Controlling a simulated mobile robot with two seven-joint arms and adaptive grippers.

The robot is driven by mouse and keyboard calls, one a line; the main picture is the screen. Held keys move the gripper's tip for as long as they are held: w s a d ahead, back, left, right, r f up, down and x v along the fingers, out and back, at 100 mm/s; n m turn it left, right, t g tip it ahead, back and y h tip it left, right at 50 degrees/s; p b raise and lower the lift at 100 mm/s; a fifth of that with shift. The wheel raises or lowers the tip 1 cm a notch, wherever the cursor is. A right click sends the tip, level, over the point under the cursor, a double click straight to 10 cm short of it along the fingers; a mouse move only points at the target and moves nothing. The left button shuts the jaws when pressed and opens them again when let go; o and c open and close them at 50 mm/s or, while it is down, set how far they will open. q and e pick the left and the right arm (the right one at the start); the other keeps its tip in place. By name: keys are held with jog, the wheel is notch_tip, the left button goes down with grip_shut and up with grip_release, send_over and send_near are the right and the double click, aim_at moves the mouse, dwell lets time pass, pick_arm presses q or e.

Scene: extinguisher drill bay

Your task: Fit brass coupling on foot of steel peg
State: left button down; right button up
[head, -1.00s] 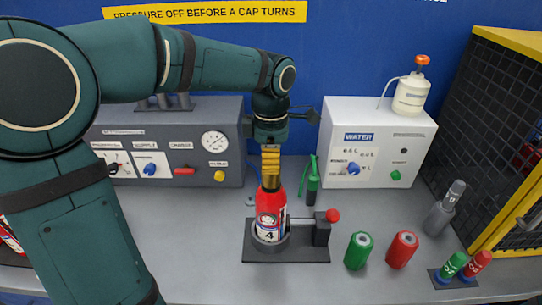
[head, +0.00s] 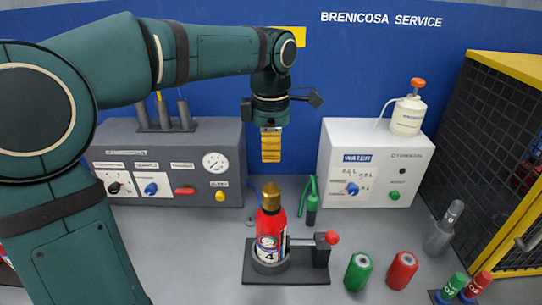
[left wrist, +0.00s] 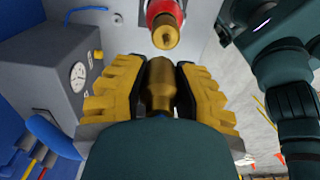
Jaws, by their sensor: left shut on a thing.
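My left gripper (head: 271,157) is raised above the red extinguisher (head: 268,228), with clear space between them. In the left wrist view the gripper's yellow fingers (left wrist: 159,95) are shut on a brass coupling (left wrist: 158,85). The coupling's far end points away from my wrist. The extinguisher stands upright in a dark clamp stand (head: 310,274) and has a brass neck (head: 271,195) on top. Upright grey pegs (head: 164,113) stand in a rack at the back left. I cannot tell which is the steel peg. My right gripper is out of view.
A grey gauge panel (head: 230,140) and a white water box (head: 331,178) stand at the back. A mesh cage (head: 500,130) bounds the right side.

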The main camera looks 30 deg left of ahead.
pick_arm(q)
jog(key=w+a+f+b, duration=0.2)
jog(key=a+f, duration=0.2)
jog(key=f, duration=0.6)
jog(key=w+a+f+n+b, duration=0.1)
jog(key=w+a+f+b, duration=0.1)
jog(key=f, duration=0.8)
jog(key=w+a+f+n+b, duration=0.1)
jog(key=w+a+f+b, duration=0.1)
jog(key=w+a+f, duration=0.2)
jog(key=shift+a+f, duration=0.5)
jog(key=shift+f, duration=0.5)
jog(key=shift+a+f, duration=0.5)
jog(key=shift+f, duration=0.45)
jog(key=shift+a+f, duration=0.5)
jog(key=shift+f, duration=0.7)
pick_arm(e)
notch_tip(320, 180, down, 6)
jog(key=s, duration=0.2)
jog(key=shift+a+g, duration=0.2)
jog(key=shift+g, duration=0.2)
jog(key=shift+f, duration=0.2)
pick_arm(q)
jog(key=shift+f+b, duration=2)
jog(key=shift+f, duration=1)
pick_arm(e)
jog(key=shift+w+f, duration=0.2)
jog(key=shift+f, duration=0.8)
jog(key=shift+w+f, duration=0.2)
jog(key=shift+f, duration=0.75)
